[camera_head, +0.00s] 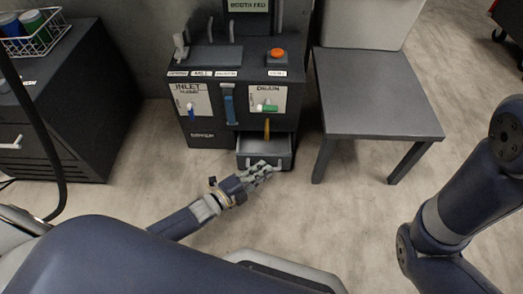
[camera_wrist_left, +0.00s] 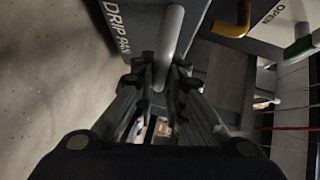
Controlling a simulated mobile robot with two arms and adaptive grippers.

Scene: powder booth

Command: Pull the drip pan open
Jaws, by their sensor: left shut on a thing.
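The drip pan (camera_head: 286,161) is a grey drawer low in the dark booth unit. It stands out from the unit, and its open top shows in the head view. In the left wrist view its front (camera_wrist_left: 135,25) bears the words DRIP PAN beside a grey bar handle (camera_wrist_left: 170,45). My left gripper (camera_head: 270,168) is at the pan's front. In the left wrist view its fingers (camera_wrist_left: 162,77) are closed around the handle. The fingers hide the handle in the head view. My right arm shows at the right, but its gripper is out of view.
The dark unit (camera_head: 213,136) has a yellow spout (camera_head: 267,128) above the pan and a green drain valve handle (camera_head: 267,108). The floor before the pan is clear.

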